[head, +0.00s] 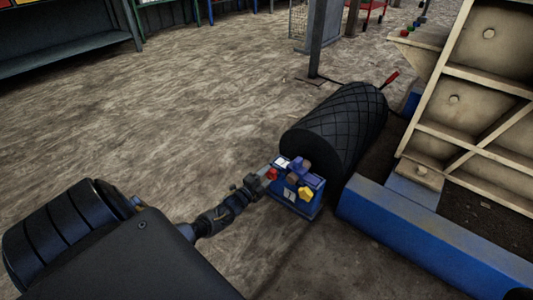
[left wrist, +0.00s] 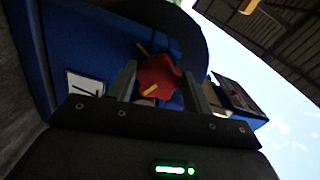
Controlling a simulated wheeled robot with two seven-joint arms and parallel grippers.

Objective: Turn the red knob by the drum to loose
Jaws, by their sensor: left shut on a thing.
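The red knob (head: 271,174) sits at the left end of a blue box (head: 290,200) beside the black ribbed drum (head: 335,125). In the left wrist view the red knob (left wrist: 158,75) has a yellow mark on it and lies between the two fingers of my left gripper (left wrist: 162,85). My left gripper (head: 262,178) is shut on the knob, reaching it from the left in the head view. My right gripper is not in view. The knob's base is partly hidden by the fingers.
A blue beam (head: 430,240) runs along the right, below a beige ribbed machine frame (head: 480,100). A dark post (head: 320,40) stands behind. The ground at left is clear.

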